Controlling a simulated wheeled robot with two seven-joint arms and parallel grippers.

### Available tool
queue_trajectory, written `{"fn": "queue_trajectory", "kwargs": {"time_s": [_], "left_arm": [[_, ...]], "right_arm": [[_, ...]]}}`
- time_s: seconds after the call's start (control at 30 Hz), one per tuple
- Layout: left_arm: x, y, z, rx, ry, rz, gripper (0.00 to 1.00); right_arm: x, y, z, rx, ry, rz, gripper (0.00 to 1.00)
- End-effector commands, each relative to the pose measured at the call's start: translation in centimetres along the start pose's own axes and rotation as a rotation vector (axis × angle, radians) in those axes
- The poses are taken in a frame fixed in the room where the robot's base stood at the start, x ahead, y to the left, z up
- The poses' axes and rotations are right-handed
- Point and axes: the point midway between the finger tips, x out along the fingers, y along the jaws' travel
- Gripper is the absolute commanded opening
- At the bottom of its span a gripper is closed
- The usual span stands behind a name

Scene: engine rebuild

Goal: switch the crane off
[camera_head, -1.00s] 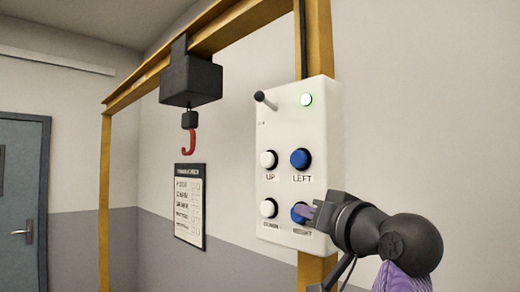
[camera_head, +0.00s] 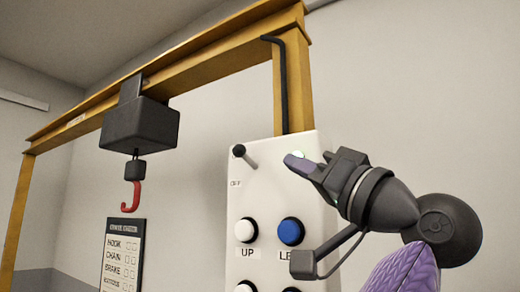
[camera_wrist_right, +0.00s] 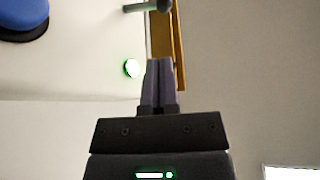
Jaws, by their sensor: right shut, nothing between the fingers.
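The white crane control box (camera_head: 268,200) is on the yellow post. Its toggle lever (camera_head: 245,158) with a dark knob is at the top left, tilted up to the left, with a small partly legible label below it. The green lamp (camera_head: 299,154) is lit at the top right, partly behind my fingers; it also glows in the right wrist view (camera_wrist_right: 131,68). My right gripper (camera_head: 290,160) is shut and empty in front of the lamp, to the right of the lever. In the right wrist view the lever (camera_wrist_right: 150,6) lies beyond the fingertips. My left gripper is not in view.
The white UP button (camera_head: 246,230) and blue LEFT button (camera_head: 291,231) sit below the lever. The hoist (camera_head: 140,125) with its red hook (camera_head: 131,196) hangs from the yellow beam (camera_head: 200,55) at left. A checklist sign (camera_head: 122,255) is on the wall.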

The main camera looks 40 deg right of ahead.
Motion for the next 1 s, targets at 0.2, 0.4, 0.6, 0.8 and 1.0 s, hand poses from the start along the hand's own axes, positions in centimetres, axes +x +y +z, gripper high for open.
{"fn": "queue_trajectory", "kwargs": {"time_s": [0.2,0.4,0.6,0.8,1.0], "left_arm": [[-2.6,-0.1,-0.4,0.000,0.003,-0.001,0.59],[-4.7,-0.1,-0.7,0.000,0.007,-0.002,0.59],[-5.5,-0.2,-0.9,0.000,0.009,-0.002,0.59],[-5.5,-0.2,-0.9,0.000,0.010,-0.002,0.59],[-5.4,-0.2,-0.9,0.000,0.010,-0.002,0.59]], "right_arm": [[4.1,-0.2,-0.3,0.004,-0.007,-0.001,0.00],[7.8,-0.2,-0.2,0.003,-0.006,0.000,0.00],[9.6,-0.1,0.0,0.002,-0.004,0.000,0.00],[9.8,0.0,0.1,0.000,-0.002,0.001,0.00],[9.7,0.0,0.1,-0.002,-0.003,-0.001,0.00]]}}
